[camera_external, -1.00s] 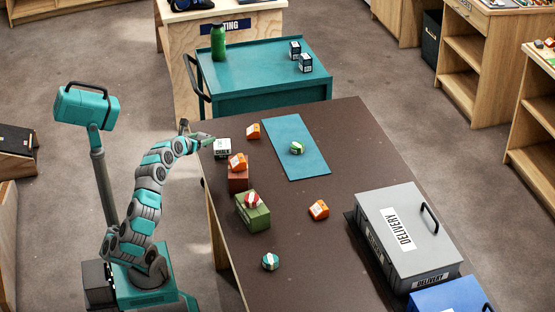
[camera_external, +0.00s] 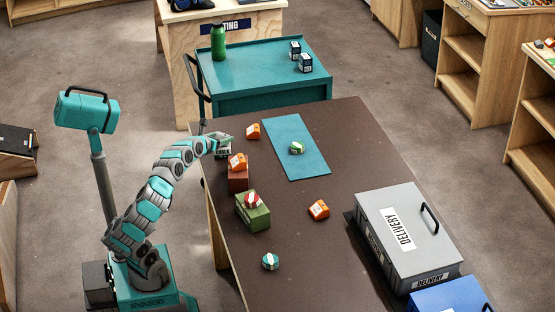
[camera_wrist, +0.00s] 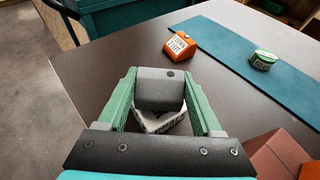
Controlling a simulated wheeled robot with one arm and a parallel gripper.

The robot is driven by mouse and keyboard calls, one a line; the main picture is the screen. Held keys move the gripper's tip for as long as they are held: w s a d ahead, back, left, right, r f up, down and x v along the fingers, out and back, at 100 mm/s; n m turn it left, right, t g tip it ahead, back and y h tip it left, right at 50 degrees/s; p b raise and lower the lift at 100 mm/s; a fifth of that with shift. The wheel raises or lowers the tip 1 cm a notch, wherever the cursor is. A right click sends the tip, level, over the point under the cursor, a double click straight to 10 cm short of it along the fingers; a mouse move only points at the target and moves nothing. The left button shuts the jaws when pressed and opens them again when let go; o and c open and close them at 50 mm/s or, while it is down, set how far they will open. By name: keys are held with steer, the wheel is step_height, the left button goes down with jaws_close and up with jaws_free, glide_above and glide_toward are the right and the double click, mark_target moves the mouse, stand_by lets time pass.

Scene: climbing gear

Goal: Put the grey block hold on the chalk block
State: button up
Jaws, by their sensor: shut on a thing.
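The grey block hold (camera_wrist: 160,88) is between the green fingers of my gripper (camera_wrist: 159,76) in the wrist view, and the gripper is shut on it. The white chalk block (camera_wrist: 166,124) shows just under it, partly hidden by the hold. I cannot tell whether the two touch. In the external view my gripper (camera_external: 221,138) is at the chalk block (camera_external: 223,152), near the table's left edge. The grey hold is hard to make out there.
An orange hold (camera_external: 253,131) lies close by on the table. Another orange hold (camera_external: 237,161) sits on a brown-red block (camera_external: 238,182); a red-and-white hold sits on a green block (camera_external: 260,217). A blue mat (camera_external: 310,160) carries a green-and-white hold (camera_external: 297,148).

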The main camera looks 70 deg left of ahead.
steer(key=shift+f, duration=0.25)
steer(key=o, duration=1.4)
steer(key=shift+r, duration=0.2)
steer(key=shift+p+v, duration=0.6)
steer(key=shift+v, duration=5.4)
